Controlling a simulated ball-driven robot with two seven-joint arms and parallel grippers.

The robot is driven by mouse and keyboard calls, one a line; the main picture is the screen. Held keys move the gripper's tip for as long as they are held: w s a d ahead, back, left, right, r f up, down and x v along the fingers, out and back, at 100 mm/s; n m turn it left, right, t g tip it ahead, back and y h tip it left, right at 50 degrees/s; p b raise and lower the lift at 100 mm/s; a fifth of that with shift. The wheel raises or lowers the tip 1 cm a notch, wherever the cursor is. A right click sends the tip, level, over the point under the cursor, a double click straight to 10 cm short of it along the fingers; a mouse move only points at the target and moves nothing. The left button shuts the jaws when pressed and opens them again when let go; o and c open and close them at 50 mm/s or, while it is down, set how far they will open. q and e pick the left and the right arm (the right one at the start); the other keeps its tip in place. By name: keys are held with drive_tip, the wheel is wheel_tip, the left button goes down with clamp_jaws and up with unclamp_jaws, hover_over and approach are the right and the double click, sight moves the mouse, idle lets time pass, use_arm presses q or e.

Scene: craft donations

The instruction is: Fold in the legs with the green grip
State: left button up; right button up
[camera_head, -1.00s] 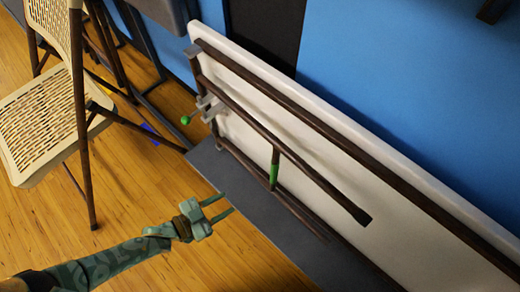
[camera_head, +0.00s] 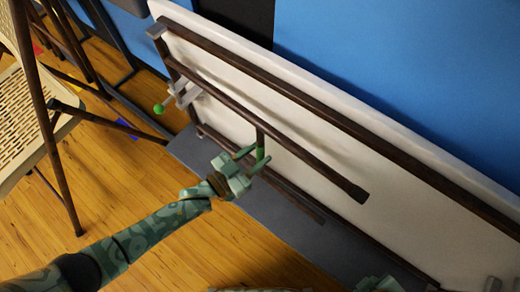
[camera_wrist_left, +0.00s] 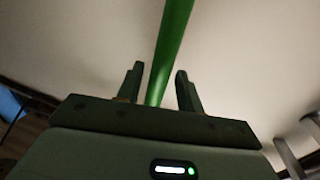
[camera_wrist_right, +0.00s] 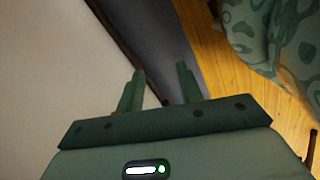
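A white folding table (camera_head: 330,143) stands on its edge along the blue wall, its dark brown leg frame (camera_head: 270,122) facing me. A short bar with a green grip (camera_head: 260,152) joins the leg bars. My left gripper (camera_head: 253,158) is at this grip with fingers apart. In the left wrist view the green grip (camera_wrist_left: 172,38) runs between the open fingers (camera_wrist_left: 159,72), with gaps showing on both sides. My right gripper is open and empty in the right wrist view (camera_wrist_right: 160,72), near the white tabletop. A green-knobbed latch (camera_head: 160,108) sits at the table's left end.
A beige folding chair (camera_head: 25,115) stands at the left. A dark grey base or mat (camera_head: 200,158) lies under the table. The wooden floor (camera_head: 150,195) in front is clear apart from my left arm.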

use_arm(q)
drive_tip(key=shift+w+d, duration=0.45)
drive_tip(key=shift+d, duration=0.15)
use_arm(e)
drive_tip(key=shift+w+a+r+t, duration=0.15)
drive_tip(key=shift+w+a+t, duration=0.15)
drive_tip(key=shift+w+a, duration=0.1)
use_arm(q)
clamp_jaws()
drive_tip(key=shift+w+d+n+t+y, duration=0.4)
drive_tip(key=shift+w+d+t, duration=0.15)
drive_tip(key=shift+w, duration=0.2)
unclamp_jaws()
